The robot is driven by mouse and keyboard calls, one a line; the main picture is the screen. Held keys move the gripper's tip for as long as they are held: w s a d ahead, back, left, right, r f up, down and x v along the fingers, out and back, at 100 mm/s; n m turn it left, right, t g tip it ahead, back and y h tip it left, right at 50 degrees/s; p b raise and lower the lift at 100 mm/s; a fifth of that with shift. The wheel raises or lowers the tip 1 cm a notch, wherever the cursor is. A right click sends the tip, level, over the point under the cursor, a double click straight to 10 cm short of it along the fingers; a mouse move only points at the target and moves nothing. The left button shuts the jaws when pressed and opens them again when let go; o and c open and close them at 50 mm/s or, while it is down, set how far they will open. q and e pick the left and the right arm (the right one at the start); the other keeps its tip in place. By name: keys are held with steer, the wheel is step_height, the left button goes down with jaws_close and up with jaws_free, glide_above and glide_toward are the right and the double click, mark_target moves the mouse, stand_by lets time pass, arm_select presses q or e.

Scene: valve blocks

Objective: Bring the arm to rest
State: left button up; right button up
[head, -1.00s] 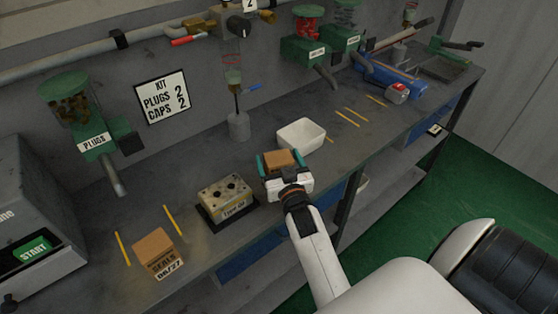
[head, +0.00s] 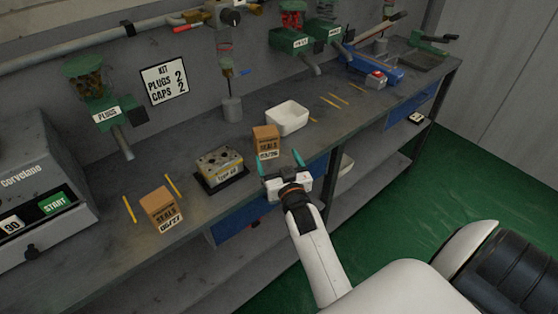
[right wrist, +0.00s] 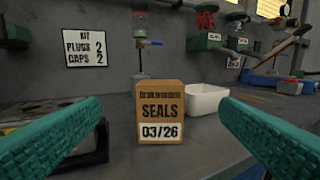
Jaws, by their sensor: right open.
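My right gripper (head: 283,172) is open and empty at the bench's front edge. Its two teal fingers point toward a brown seals box (head: 266,141) marked 03/26, which stands upright on the bench just beyond the fingertips. In the right wrist view the same seals box (right wrist: 160,111) shows between the spread fingers (right wrist: 163,140), apart from both. My left gripper is in neither view.
A valve block (head: 220,165) on a dark base stands left of the box, and a white bin (head: 287,117) behind it to the right. Another seals box (head: 161,209), marked 09/27, stands further left. The green floor (head: 440,180) in front is clear.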

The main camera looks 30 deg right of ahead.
steer(key=s+a+f+n+g+y, duration=0.25)
steer(key=s+a+g, duration=0.2)
steer(key=s, duration=0.45)
steer(key=s+a+f+n+g+y, duration=0.1)
steer(key=s+a+f+g, duration=0.3)
steer(key=s, duration=0.5)
steer(key=s+a+f+n+g+y, duration=0.25)
steer(key=s+g, duration=0.25)
steer(key=s, duration=0.5)
step_height(320, 180, down, 25)
steer(key=g, duration=0.2)
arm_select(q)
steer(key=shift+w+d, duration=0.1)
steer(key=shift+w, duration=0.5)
arm_select(e)
steer(key=s+d+f, duration=0.2)
steer(key=s+f, duration=1.4)
steer(key=s, duration=0.1)
steer(key=shift+f+g+h, duration=0.3)
steer(key=shift+g+h, duration=0.05)
steer(key=shift+h, duration=0.05)
